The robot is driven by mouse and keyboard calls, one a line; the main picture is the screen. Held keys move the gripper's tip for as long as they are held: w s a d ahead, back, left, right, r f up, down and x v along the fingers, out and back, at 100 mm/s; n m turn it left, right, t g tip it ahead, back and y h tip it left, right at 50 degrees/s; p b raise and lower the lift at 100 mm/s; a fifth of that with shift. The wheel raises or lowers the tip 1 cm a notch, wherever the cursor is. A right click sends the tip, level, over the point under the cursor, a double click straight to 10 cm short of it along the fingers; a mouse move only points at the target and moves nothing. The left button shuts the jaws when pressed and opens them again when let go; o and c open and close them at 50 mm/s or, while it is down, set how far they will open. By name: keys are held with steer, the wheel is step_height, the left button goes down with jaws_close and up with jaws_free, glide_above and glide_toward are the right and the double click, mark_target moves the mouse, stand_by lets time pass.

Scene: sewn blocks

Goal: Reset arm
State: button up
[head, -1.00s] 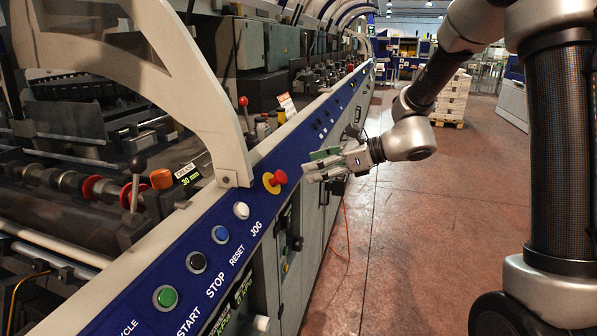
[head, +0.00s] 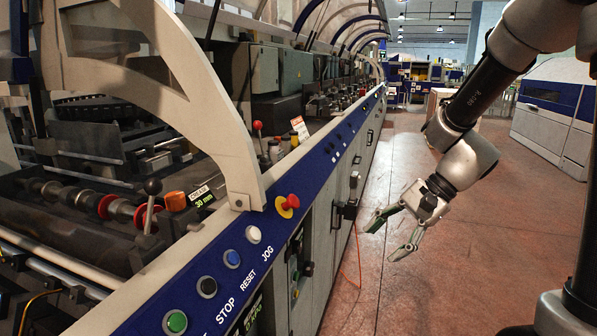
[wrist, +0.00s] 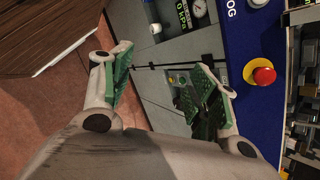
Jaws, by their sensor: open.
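My gripper (head: 388,237) is open and empty in the head view, hanging over the aisle floor to the right of the machine's blue control panel (head: 330,148). Its green-padded fingers point down and to the left. In the wrist view my gripper (wrist: 165,85) shows its two fingers spread wide, with the machine's grey side doors between and beyond them. Nothing is between the fingers. The red emergency button on a yellow base (head: 288,204) is left of the gripper, apart from it; it also shows in the wrist view (wrist: 263,75).
Green (head: 176,321), black (head: 207,286), blue (head: 232,257) and white (head: 253,234) buttons line the panel. An orange cable (head: 358,260) hangs by the machine's side. A grey and blue cabinet (head: 552,125) stands at the far right.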

steer(key=s+d+r+n+t+h, duration=0.2)
steer(key=s+d+r+n+h, duration=0.2)
steer(key=s+d, duration=0.3)
steer(key=s+d+r+n+t+h, duration=0.2)
steer(key=s+d+r+n+h, duration=0.2)
steer(key=d, duration=0.5)
step_height(320, 180, up, 3)
steer(key=s+n, duration=0.2)
steer(key=shift+s+d+t, duration=0.3)
steer(key=shift+s+d, duration=0.05)
steer(key=shift+s, duration=0.05)
steer(key=shift+c, duration=0.2)
